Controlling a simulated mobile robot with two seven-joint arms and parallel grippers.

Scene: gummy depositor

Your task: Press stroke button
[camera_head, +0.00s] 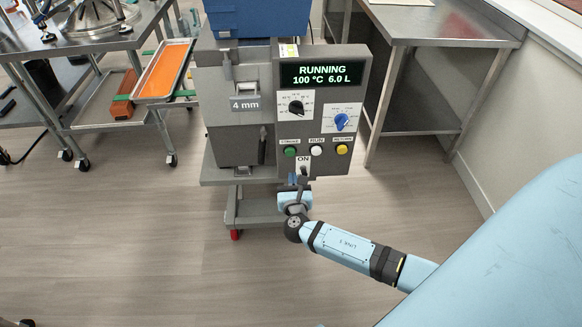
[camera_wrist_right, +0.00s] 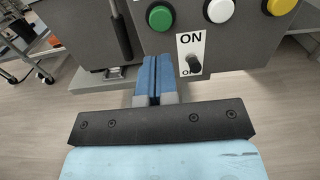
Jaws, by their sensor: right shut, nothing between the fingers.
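The green stroke button (camera_head: 290,151) is on the grey front panel of the depositor, under a small label. It also shows in the right wrist view (camera_wrist_right: 160,18), near the top edge. My right gripper (camera_head: 302,174) is at the panel's lower edge, below the button. In the right wrist view its blue fingers (camera_wrist_right: 157,75) are shut together and empty, pointing towards the panel below the green button, with a visible gap in the picture between tips and button. Whether the fingertips touch the panel cannot be told. My left gripper is not in view.
A white button (camera_head: 316,151) and a yellow button (camera_head: 342,150) sit right of the green one. An ON toggle switch (camera_wrist_right: 195,65) is close right of my fingers. The display (camera_head: 320,74) reads RUNNING, 100 °C, 6.0 L. A steel table (camera_head: 440,25) stands right.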

